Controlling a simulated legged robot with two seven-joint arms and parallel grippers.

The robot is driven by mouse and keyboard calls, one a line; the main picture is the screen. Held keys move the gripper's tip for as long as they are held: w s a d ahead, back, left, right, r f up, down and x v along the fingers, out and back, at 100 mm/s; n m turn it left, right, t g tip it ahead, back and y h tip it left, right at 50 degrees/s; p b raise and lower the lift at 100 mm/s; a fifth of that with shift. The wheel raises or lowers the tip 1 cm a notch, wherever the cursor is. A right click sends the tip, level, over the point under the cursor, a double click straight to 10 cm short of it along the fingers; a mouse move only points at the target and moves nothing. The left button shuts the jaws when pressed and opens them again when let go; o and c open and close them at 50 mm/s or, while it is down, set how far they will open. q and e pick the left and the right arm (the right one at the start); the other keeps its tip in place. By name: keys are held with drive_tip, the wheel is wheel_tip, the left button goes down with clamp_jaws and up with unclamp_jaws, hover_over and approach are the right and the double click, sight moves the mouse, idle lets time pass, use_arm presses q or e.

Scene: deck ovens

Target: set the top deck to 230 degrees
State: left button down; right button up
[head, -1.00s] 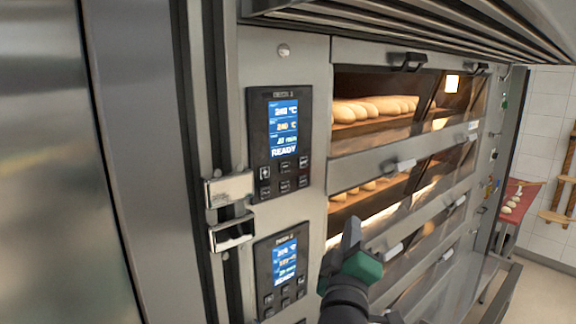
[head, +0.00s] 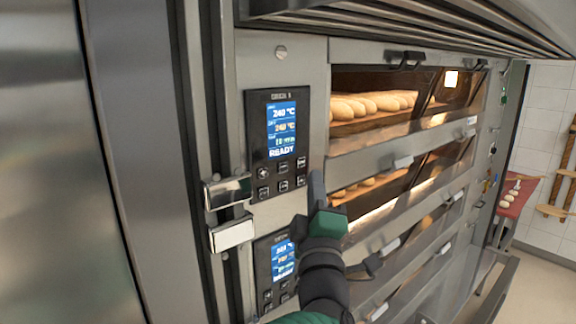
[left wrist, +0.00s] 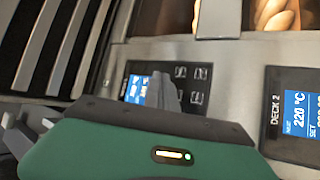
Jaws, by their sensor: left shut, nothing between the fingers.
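The top deck's control panel (head: 278,142) is a black plate with a blue display (head: 281,129) that seems to read 240 °C on two lines, with READY below. Two rows of buttons (head: 282,177) sit under the display. My left gripper (head: 317,190) is shut and empty, its fingertips just right of the lower buttons. In the left wrist view the gripper (left wrist: 162,90) covers part of the top panel (left wrist: 190,73); I cannot tell whether it touches. The second deck's panel (head: 275,262) is partly behind my left arm. It shows labelled DECK 2, with 220 °C, in the left wrist view (left wrist: 290,115).
Loaves (head: 372,104) lie behind the top deck's glass door. Door handles (head: 408,60) stick out along the oven front. Metal latches (head: 228,191) stand left of the panels, and a hood (head: 400,22) overhangs above. A red board with dough (head: 515,197) is at far right.

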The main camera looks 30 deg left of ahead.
sight(282, 167)
use_arm(q)
drive_tip(key=a, duration=0.2)
drive_tip(key=w+a, duration=0.1)
drive_tip(key=a, duration=0.1)
drive_tip(key=a+b, duration=0.1)
drive_tip(key=a, duration=0.1)
drive_tip(key=shift+w+a+f, duration=0.15)
drive_tip(key=shift+w+f, duration=0.05)
drive_tip(key=shift+w, duration=0.15)
drive_tip(key=shift+d+r, duration=0.15)
drive_tip(key=shift+d, duration=0.6)
use_arm(e)
drive_tip(key=shift+a+f, duration=0.15)
drive_tip(key=shift+f, duration=0.2)
use_arm(q)
drive_tip(key=shift+a, duration=0.15)
drive_tip(key=shift+a, duration=0.35)
use_arm(e)
drive_tip(key=shift+a, duration=0.35)
use_arm(q)
drive_tip(key=shift+d, duration=0.35)
use_arm(e)
drive_tip(key=shift+d, duration=0.25)
use_arm(q)
drive_tip(key=shift+a, duration=0.2)
use_arm(e)
drive_tip(key=shift+a, duration=0.15)
